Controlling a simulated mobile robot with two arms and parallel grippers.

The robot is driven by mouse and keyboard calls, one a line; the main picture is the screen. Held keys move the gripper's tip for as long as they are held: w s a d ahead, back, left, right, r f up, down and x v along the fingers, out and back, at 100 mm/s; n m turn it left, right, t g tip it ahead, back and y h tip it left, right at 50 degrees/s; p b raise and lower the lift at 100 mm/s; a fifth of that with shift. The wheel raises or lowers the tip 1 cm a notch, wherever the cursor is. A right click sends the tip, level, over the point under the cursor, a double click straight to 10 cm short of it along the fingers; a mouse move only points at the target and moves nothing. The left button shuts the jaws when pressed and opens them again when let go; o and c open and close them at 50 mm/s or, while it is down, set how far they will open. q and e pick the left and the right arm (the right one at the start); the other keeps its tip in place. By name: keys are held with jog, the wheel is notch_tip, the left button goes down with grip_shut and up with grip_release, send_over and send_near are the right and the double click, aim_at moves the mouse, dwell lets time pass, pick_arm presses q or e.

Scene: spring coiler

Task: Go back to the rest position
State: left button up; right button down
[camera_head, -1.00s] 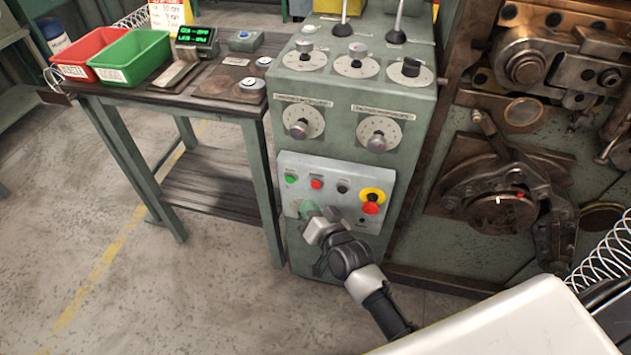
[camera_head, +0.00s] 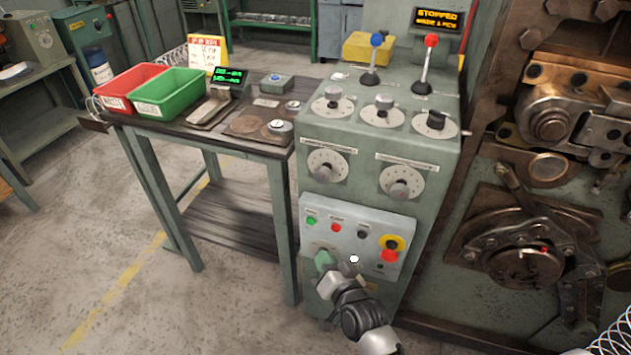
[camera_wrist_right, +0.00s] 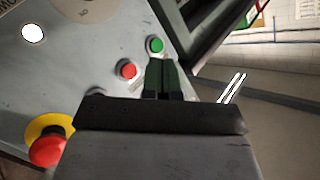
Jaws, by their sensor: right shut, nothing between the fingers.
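My right gripper (camera_head: 325,261) is shut and empty, low in front of the control panel (camera_head: 316,213) of the green-grey cabinet. In the right wrist view its dark green fingers (camera_wrist_right: 162,78) lie together, in front of the panel near the green button (camera_wrist_right: 155,45) and the red button (camera_wrist_right: 128,69). I cannot tell whether the fingertips touch the panel. In the head view the green button (camera_head: 311,221) and red button (camera_head: 336,227) show just above the gripper. The red emergency knob (camera_head: 389,255) on its yellow base is to the right. My left gripper is out of view.
The cabinet carries dials and two levers (camera_head: 427,65); a display (camera_head: 437,20) above reads "STOPPED". A side table (camera_head: 244,140) with red (camera_head: 138,85) and green (camera_head: 172,93) bins stands left. The coiling machine (camera_head: 490,215) is close on the right. Floor at lower left is clear.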

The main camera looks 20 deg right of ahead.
jog(key=s+d+f+n+g+p, duration=0.1)
jog(key=s+f+g, duration=0.1)
jog(key=s+f, duration=0.35)
jog(key=s+d+f+n+g+h+p, duration=0.1)
jog(key=s+f+g, duration=0.2)
jog(key=f, duration=0.6)
jog(key=s+f+n+g+p, duration=0.1)
jog(key=s+f+n+g, duration=0.1)
jog(key=s+f, duration=0.45)
jog(key=s+d+f+n+g, duration=0.1)
jog(key=s+f, duration=0.3)
jog(key=s, duration=0.5)
jog(key=s+d+f+n+g+h+p, duration=0.1)
jog(key=s+d+f+g, duration=0.3)
jog(key=s, duration=0.4)
jog(key=s+d+f+n+g+h+p, duration=0.1)
jog(key=s+d+f+g, duration=0.1)
jog(key=s+f, duration=0.3)
jog(key=s+g, duration=0.1)
jog(key=s, duration=0.3)
jog(key=shift+s+d+f+n, duration=0.15)
jog(key=shift+s+d+n, duration=0.1)
jog(key=shift+s+n, duration=0.1)
